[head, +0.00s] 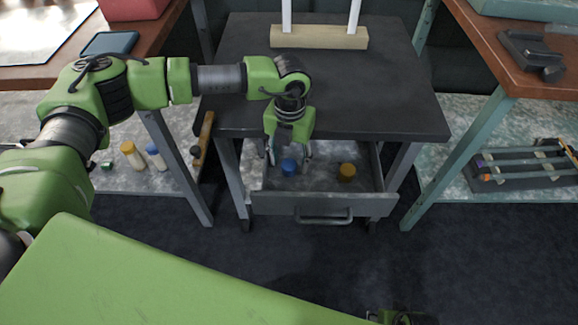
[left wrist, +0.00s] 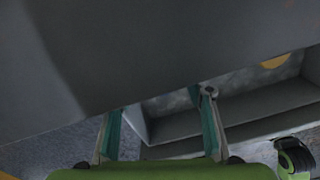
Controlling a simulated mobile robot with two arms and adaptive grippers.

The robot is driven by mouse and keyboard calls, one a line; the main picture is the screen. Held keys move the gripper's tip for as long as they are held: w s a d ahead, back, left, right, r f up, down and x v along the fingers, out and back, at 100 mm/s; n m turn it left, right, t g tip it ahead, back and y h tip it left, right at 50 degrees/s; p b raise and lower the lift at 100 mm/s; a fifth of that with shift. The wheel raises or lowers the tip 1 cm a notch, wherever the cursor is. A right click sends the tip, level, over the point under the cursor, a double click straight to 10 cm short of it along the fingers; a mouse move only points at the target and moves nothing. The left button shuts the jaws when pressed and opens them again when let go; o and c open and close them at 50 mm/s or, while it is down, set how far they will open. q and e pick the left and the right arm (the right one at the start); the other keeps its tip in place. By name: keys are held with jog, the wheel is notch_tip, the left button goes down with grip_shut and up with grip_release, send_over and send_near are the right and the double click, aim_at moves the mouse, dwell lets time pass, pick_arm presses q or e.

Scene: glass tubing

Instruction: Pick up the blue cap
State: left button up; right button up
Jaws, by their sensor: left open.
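The blue cap (head: 289,168) lies on the floor of the open drawer (head: 322,205), in its left half. My left gripper (head: 288,157) is open and points down into the drawer, with its fingertips close to the cap. In the head view the fingers appear either side of the cap, but I cannot tell whether they touch it. In the left wrist view the open fingers (left wrist: 160,125) show with nothing visible between them. The blue cap does not show in that view.
A yellow cap (head: 347,172) lies right of the blue one and shows partly in the left wrist view (left wrist: 275,62). The dark cart top (head: 345,100) overhangs the drawer's back. A wooden stand (head: 318,37) is on it. Tables with low shelves stand on both sides.

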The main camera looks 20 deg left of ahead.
pick_arm(q)
jog(key=shift+f, duration=0.4)
jog(key=c, duration=0.9)
jog(key=shift+r, duration=0.1)
